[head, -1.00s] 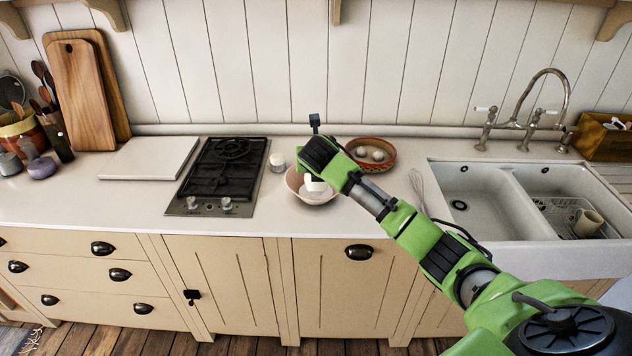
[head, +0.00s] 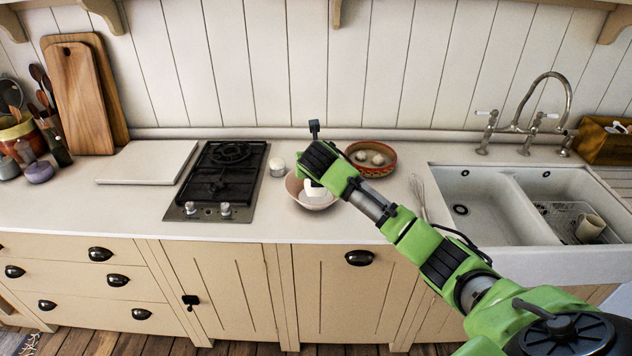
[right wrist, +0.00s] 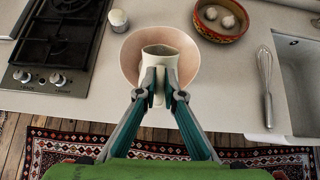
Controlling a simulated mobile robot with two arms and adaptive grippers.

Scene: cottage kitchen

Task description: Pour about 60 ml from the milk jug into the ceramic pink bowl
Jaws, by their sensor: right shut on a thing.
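The pink bowl (head: 300,188) stands on the counter just right of the stove, partly hidden by my right gripper and the jug. It also shows in the right wrist view (right wrist: 131,57). The white milk jug (right wrist: 160,62) is above the bowl, with its open mouth facing the far side. In the head view the jug (head: 314,188) is mostly hidden behind my gripper. My right gripper (right wrist: 161,86) is shut on the jug at its near side. I cannot tell whether milk is flowing or how much is in the bowl. My left gripper is not in view.
A patterned red bowl with garlic bulbs (head: 391,166) stands behind and right. A small white lidded pot (head: 277,167) is close behind the pink bowl. A whisk (head: 418,192) lies near the sink (head: 470,215). The black stove (head: 222,180) is to the left.

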